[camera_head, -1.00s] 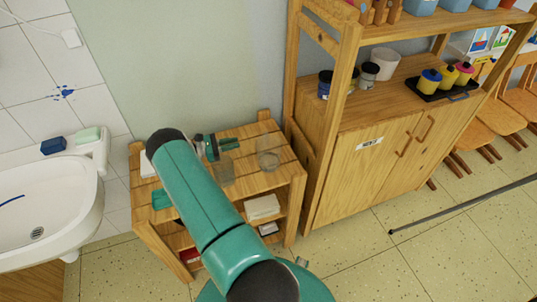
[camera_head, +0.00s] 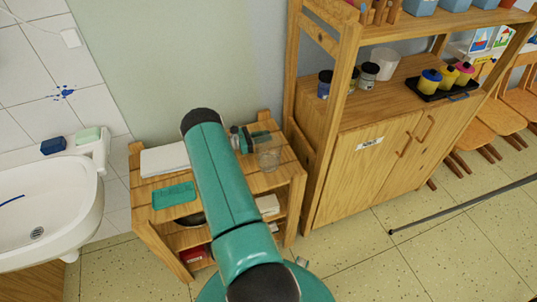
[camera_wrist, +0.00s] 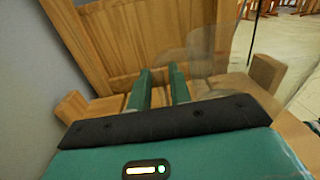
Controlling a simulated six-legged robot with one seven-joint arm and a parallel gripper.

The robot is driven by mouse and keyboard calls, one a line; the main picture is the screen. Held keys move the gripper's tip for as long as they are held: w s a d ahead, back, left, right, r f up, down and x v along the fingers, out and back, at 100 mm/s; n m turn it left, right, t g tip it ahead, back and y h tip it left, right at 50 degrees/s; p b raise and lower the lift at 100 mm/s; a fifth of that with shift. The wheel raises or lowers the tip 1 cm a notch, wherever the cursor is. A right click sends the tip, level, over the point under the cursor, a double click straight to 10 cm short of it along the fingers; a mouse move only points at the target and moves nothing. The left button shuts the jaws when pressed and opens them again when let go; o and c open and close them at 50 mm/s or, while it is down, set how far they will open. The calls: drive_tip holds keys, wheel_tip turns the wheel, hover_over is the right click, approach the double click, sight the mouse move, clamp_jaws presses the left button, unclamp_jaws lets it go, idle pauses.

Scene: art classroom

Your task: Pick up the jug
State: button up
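A clear glass jug (camera_head: 268,154) stands upright on the top of the small slatted wooden shelf unit, near its right end. It is see-through and its outline is faint. My gripper (camera_head: 258,139) is low over the shelf top, close to the jug on its left and far side, partly behind the arm. In the wrist view my two green fingers (camera_wrist: 160,88) are apart with nothing seen between them. A clear glass shape, likely the jug (camera_wrist: 205,52), shows just right of the fingers. I cannot tell if they touch.
A white sheet or pad (camera_head: 164,160) and a green tray (camera_head: 174,195) lie on the shelf top's left. A tall wooden cabinet (camera_head: 350,165) with paint jars stands close on the right. A sink (camera_head: 60,190) is at left.

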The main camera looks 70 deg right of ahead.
clamp_jaws()
drive_tip(key=shift+r, duration=0.15)
